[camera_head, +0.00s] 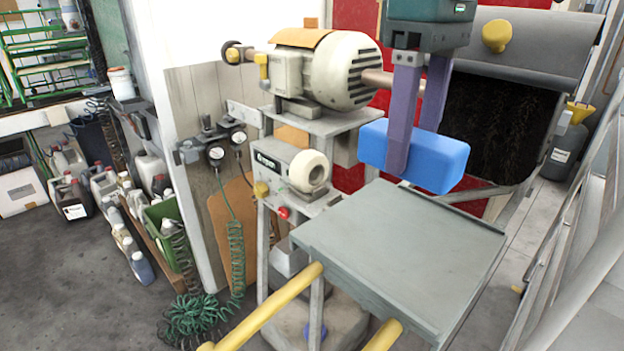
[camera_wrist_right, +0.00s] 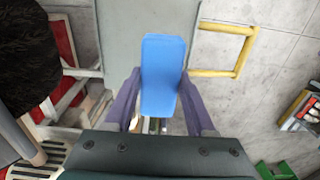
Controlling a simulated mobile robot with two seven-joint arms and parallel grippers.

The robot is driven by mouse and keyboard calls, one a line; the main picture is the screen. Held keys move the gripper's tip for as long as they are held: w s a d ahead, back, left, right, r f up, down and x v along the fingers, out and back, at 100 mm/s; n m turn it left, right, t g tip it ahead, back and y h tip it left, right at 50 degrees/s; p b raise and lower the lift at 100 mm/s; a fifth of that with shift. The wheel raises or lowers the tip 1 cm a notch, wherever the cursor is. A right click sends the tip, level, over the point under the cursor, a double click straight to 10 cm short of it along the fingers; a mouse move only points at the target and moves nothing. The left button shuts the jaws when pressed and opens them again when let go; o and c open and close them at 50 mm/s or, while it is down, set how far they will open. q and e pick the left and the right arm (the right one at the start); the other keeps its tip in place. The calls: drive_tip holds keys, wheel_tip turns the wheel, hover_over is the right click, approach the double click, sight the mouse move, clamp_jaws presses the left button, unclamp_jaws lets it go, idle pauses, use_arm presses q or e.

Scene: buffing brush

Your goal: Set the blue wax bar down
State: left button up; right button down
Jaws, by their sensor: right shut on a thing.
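The blue wax bar (camera_head: 440,163) is a rounded blue block. My right gripper (camera_head: 412,155) comes down from the top of the head view and is shut on the bar, with a purple finger on each side of it. The bar appears held above the far edge of the flat grey table (camera_head: 400,250); I cannot tell the exact height. The right wrist view shows the bar (camera_wrist_right: 163,75) between the two fingers (camera_wrist_right: 160,98), with the grey tabletop (camera_wrist_right: 118,35) beyond and below it. My left gripper is not in view.
A motor (camera_head: 345,72) and a grey control box (camera_head: 283,165) stand left of the bar. A dark bristle brush (camera_head: 500,125) under a grey hood is behind it. Yellow rails (camera_head: 265,308) project from the table's near side. The tabletop is bare.

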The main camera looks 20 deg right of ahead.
sight(392, 249)
wheel_tip(392, 249, down, 11)
drive_tip(key=shift+w+r, duration=0.1)
drive_tip(key=shift+r, duration=0.1)
drive_tip(key=shift+f, duration=0.1)
drive_tip(key=shift+c, duration=1.1)
unclamp_jaws()
wheel_tip(392, 249, up, 12)
drive_tip(key=shift+r, duration=0.15)
